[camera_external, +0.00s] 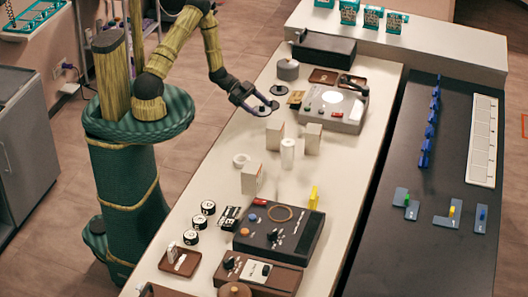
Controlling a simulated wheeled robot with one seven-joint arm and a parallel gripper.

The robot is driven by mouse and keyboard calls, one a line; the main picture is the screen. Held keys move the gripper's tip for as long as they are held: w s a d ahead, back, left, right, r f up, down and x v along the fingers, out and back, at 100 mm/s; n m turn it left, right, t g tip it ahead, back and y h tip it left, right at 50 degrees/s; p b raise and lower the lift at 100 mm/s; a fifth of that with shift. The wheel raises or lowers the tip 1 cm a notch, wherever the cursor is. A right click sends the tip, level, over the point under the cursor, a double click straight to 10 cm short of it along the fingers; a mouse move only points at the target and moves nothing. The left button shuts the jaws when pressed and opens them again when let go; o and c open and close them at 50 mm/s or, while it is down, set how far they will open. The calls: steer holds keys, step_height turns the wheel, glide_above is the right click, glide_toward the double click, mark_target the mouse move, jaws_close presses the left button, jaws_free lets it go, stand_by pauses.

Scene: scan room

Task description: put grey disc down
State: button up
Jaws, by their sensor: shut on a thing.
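My gripper (262,105) is over the white table (222,134), toward its left edge and far half. It is shut on the grey disc (261,110), which shows as a small flat grey shape at the fingertips. The fingers hide part of the disc. The disc appears to be just above the tabletop; I cannot tell whether it touches it. A second dark round disc (280,89) lies on the table just beyond the gripper.
Pale boxes (275,135) and a white cylinder (288,154) stand close on the near side. A grey round pot (288,69) and a grey device (333,108) stand beyond and to the right. A white ring (241,160) lies nearer. Some bare table lies left of the boxes.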

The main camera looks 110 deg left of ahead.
mark_target(257, 118)
steer(key=shift+f+p, duration=0.3)
steer(key=shift+f, duration=1.6)
steer(key=shift+f, duration=0.25)
steer(key=o, duration=0.9)
steer(key=shift+o, duration=0.2)
steer(key=shift+s+r, duration=0.1)
steer(key=b+v, duration=0.2)
steer(key=v, duration=1.5)
steer(key=shift+r, duration=0.35)
